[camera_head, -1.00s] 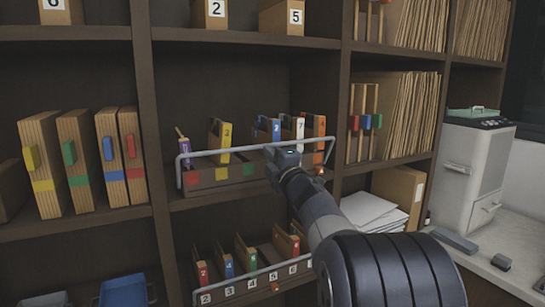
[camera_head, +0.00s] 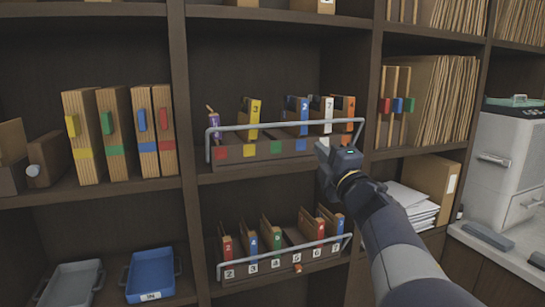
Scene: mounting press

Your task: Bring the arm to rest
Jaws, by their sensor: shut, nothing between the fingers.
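My gripper (camera_head: 338,158) is in front of the shelf unit, just below the right end of the upper rack (camera_head: 232,151). It is shut and holds nothing. My arm reaches up to it from the bottom right. The upper rack has a grey rail and coloured squares, and it holds several upright numbered folders, among them a yellow one (camera_head: 252,113) and an orange one (camera_head: 344,108). Whether the gripper touches the rack I cannot tell.
A lower numbered rack (camera_head: 262,267) holds several folders. A blue tray (camera_head: 151,275) and a grey tray (camera_head: 70,283) sit at lower left. White papers (camera_head: 412,203) lie on the right shelf. A white machine (camera_head: 503,165) stands on the counter at right.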

